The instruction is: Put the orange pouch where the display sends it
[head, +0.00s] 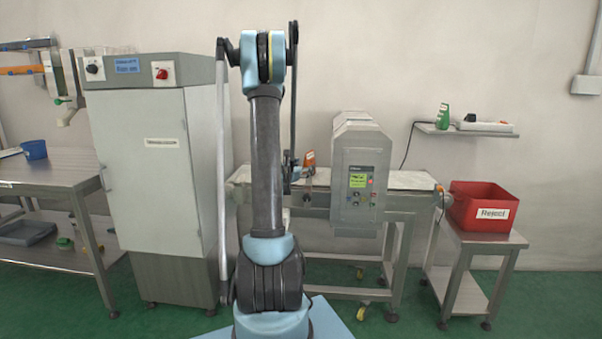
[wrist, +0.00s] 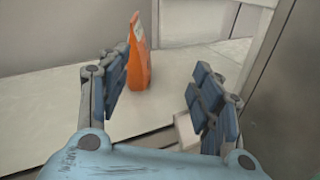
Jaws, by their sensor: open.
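The orange pouch (head: 309,160) stands upright on the pale conveyor belt (head: 408,180), left of the metal detector (head: 356,150). In the wrist view the pouch (wrist: 138,65) is ahead of my gripper (wrist: 160,76), close to the left finger, which slightly overlaps its edge. The two fingers are apart with nothing held between them. In the head view my gripper (head: 293,172) is small, beside the pouch and partly hidden by my arm. The detector's display (head: 358,181) is lit green; its text is too small to read.
A red bin labelled Reject (head: 481,208) stands on a low steel table at the right. A tall grey cabinet (head: 150,190) stands left of the belt. A wall shelf (head: 465,129) holds small items.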

